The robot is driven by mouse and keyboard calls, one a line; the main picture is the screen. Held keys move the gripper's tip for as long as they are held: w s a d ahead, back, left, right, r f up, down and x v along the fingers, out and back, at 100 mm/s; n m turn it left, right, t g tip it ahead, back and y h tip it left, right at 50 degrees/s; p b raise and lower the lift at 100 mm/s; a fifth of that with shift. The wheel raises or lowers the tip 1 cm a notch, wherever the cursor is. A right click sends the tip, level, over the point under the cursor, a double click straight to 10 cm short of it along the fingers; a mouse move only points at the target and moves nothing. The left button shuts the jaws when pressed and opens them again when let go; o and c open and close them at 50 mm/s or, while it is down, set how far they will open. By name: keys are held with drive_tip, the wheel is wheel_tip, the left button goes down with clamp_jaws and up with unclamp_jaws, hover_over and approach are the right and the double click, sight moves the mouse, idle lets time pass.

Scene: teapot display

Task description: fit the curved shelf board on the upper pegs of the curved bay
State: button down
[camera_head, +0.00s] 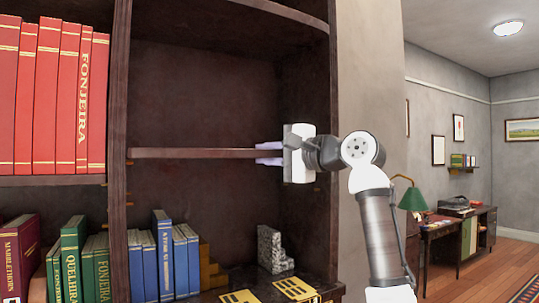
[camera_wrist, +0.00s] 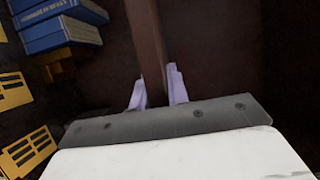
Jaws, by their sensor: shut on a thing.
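The curved shelf board (camera_head: 190,153) shows nearly edge-on as a dark brown strip, about level inside the curved bay (camera_head: 210,105). My gripper (camera_head: 258,153) is shut on its right end, one pale lilac finger above and one below. In the wrist view the board (camera_wrist: 147,40) runs away from between the fingertips (camera_wrist: 153,92). The board's left end is at the bay's left upright, close to a small peg (camera_head: 129,163); I cannot tell whether it rests on it. The right-side upper pegs are hidden behind my gripper.
Lower pegs (camera_head: 129,203) show on the left upright. Below stand blue books (camera_head: 163,255), a grey speckled bookend (camera_head: 272,250) and yellow-labelled items (camera_head: 240,297). Red books (camera_head: 50,95) fill the bay to the left. The right upright (camera_head: 320,230) is close to my gripper.

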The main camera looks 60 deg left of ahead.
drive_tip(key=shift+a+r, duration=0.15)
drive_tip(key=shift+a, duration=1.1)
drive_tip(key=c, duration=1.3)
unclamp_jaws()
drive_tip(key=shift+w+a+f, duration=0.1)
drive_tip(key=shift+f, duration=0.15)
drive_tip(key=b+v, duration=0.5)
drive_tip(key=v, duration=0.9)
drive_tip(key=shift+r, duration=0.2)
